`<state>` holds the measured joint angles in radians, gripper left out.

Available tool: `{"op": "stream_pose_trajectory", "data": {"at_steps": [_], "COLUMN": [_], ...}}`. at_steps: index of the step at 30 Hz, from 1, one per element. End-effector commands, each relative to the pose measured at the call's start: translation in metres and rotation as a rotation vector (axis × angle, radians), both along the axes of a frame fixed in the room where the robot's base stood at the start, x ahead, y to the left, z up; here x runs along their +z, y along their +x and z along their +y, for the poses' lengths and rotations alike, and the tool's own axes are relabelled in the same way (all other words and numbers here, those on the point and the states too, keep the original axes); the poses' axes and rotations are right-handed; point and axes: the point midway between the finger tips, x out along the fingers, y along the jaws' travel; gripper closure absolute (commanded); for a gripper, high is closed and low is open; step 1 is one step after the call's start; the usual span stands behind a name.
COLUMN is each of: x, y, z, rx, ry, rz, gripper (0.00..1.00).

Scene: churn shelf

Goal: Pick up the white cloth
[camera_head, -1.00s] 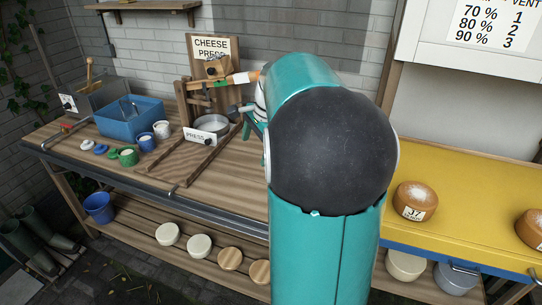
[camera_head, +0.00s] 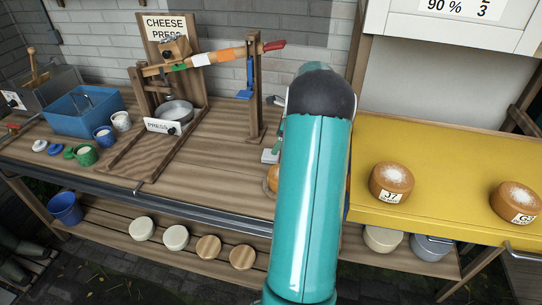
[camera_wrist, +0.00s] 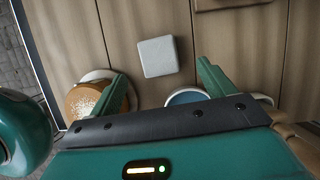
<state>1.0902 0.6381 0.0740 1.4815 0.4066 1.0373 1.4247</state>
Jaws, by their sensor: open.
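The white cloth (camera_wrist: 157,57) is a small pale square lying flat on the wooden bench, ahead of and between my fingers in the wrist view. In the head view a small pale patch that looks like the cloth (camera_head: 270,156) shows just left of my arm. My gripper (camera_wrist: 162,72) is open and empty, its green fingers pointing toward the bench on either side of the cloth's near side. The wrist view does not show clearly how high the fingers are above the bench. In the head view my arm hides the gripper almost wholly.
A cheese wheel (camera_wrist: 97,98) sits by my left finger, and a round blue-topped container (camera_wrist: 187,97) by my right finger. The cheese press (camera_head: 175,110) stands left of my arm. A yellow board (camera_head: 440,165) with cheeses (camera_head: 391,182) lies to the right.

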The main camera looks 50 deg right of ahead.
Motion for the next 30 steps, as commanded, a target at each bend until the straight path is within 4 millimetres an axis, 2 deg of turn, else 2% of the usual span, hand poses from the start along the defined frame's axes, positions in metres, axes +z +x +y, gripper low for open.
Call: {"op": "stream_pose_trajectory", "data": {"at_steps": [5,15,23,26,30], "x": [-0.012,-0.055,-0.058,-0.058,-0.058], "y": [0.006,0.019,0.021,0.020,0.020], "z": [0.003,0.009,0.008,0.008,0.008], "rx": [0.002,0.002,0.001,0.001,0.001], "ry": [0.000,0.000,-0.002,-0.002,-0.002], "rz": [-0.001,-0.001,-0.002,-0.002,-0.002], "gripper": [0.18,0.18,0.18,0.34,0.61]}}
